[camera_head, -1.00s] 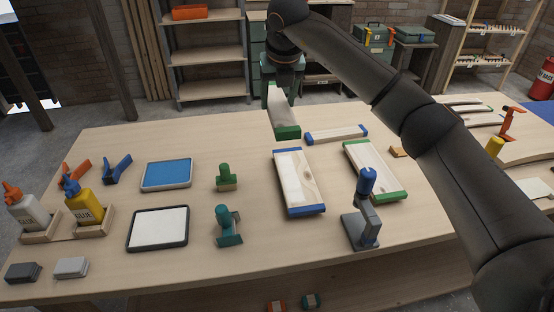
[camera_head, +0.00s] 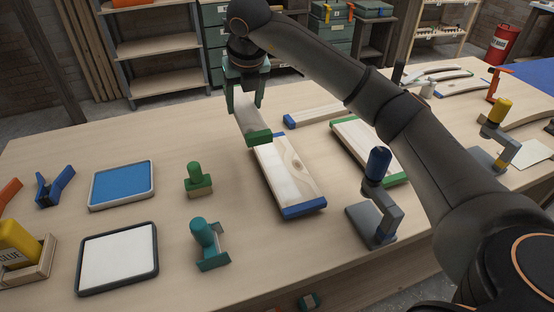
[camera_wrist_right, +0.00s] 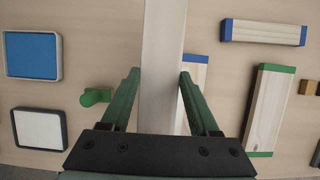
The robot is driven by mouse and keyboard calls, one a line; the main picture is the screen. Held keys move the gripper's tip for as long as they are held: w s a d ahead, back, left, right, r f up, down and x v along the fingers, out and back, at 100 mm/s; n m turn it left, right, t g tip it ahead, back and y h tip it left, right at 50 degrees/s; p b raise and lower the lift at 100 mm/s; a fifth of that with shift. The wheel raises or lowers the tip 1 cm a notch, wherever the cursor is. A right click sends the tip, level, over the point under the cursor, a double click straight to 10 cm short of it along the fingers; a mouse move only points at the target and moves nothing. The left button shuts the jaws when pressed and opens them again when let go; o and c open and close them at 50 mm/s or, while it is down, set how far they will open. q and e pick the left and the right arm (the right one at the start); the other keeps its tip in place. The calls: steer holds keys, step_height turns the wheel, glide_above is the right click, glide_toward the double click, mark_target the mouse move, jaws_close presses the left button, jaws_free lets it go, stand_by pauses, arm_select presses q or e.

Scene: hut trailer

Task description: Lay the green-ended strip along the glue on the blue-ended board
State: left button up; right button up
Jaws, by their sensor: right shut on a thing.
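My right gripper (camera_head: 243,92) is shut on the green-ended strip (camera_head: 244,118), a pale bar whose near green end (camera_head: 259,137) points down toward the board. It holds the strip tilted above the far end of the blue-ended board (camera_head: 288,172), which lies flat on the table. In the right wrist view the strip (camera_wrist_right: 162,50) runs between the fingers (camera_wrist_right: 160,92) and hides part of the blue-ended board (camera_wrist_right: 196,78). I cannot make out the glue on the board. My left gripper is not in view.
A green-ended board (camera_head: 352,138) and a blue-ended strip (camera_head: 313,115) lie to the right and behind. A blue-topped clamp-like tool (camera_head: 374,205) stands right of the board. Green-handled tools (camera_head: 198,178), a blue tray (camera_head: 122,184) and a white tray (camera_head: 118,257) are left.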

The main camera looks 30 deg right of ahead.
mark_target(261, 118)
steer(key=s, duration=0.1)
steer(key=s+d+f, duration=0.1)
steer(key=s, duration=0.1)
steer(key=s+f, duration=0.1)
steer(key=shift+s+d+f, duration=0.1)
steer(key=shift+s+d, duration=0.1)
steer(key=shift+s, duration=0.1)
steer(key=s+f, duration=0.1)
steer(key=f, duration=0.1)
steer(key=s+d+f, duration=0.1)
steer(key=s+f, duration=0.1)
steer(key=shift+s+f, duration=0.45)
steer(key=shift+f, duration=0.1)
steer(key=f, duration=0.3)
steer(key=shift+s+d+f+p, duration=0.1)
steer(key=shift+s+p, duration=0.25)
steer(key=shift+p, duration=0.05)
steer(key=shift+f, duration=0.25)
steer(key=shift+w, duration=0.1)
steer(key=o, duration=1.5)
steer(key=shift+c, duration=0.2)
